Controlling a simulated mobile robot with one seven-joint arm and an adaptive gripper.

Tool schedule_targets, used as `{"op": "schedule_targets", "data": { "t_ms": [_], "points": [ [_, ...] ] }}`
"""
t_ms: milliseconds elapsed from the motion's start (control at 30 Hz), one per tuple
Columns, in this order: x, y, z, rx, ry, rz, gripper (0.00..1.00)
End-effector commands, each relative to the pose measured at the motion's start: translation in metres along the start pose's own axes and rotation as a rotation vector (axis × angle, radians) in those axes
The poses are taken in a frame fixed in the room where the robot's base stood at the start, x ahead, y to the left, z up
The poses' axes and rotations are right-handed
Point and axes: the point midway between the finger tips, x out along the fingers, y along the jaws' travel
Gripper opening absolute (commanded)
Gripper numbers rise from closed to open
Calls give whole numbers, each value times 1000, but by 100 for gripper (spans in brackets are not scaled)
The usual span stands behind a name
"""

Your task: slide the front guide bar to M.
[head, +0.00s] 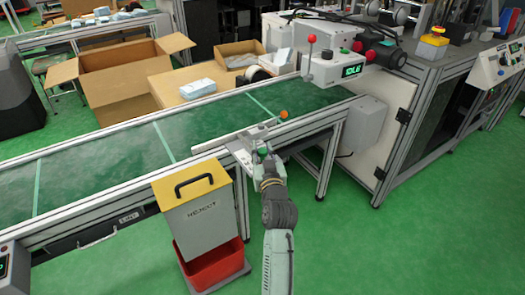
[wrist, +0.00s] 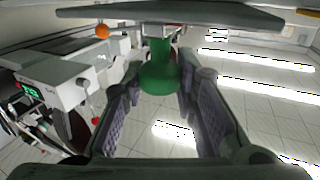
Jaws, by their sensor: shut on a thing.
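The front guide bar (head: 213,143) is a pale strip along the near edge of the green conveyor belt in the head view. It looks like the dark bar (wrist: 190,13) across the top of the wrist view. A green knob (wrist: 158,78) sits on a short stem below that bar, and it also shows in the head view (head: 263,151). My gripper (head: 266,158) reaches up from the front and is shut around the green knob. Its padded fingers stand on both sides of the knob in the wrist view. No M mark is legible.
An orange ball (head: 283,114) stands by the belt's near edge, right of the knob. A yellow-topped bin (head: 190,208) stands left of my arm. A machine head with a green display (head: 352,70) overhangs the belt at right. Open cartons (head: 120,75) lie behind.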

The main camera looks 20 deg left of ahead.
Motion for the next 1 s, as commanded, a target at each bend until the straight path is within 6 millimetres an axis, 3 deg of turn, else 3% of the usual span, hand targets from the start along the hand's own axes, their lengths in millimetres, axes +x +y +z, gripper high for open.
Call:
{"op": "schedule_targets", "data": {
  "t_ms": [267, 500, 733, 767, 1000],
  "points": [
    [0, 0, 0, -1, 0, 1, 0],
    [22, -9, 0, 0, 0, 0, 0],
    [23, -9, 0, 0, 0, 1, 0],
    [23, -9, 0, 0, 0, 1, 27],
    [23, -9, 0, 0, 0, 1, 43]
  ]
}}
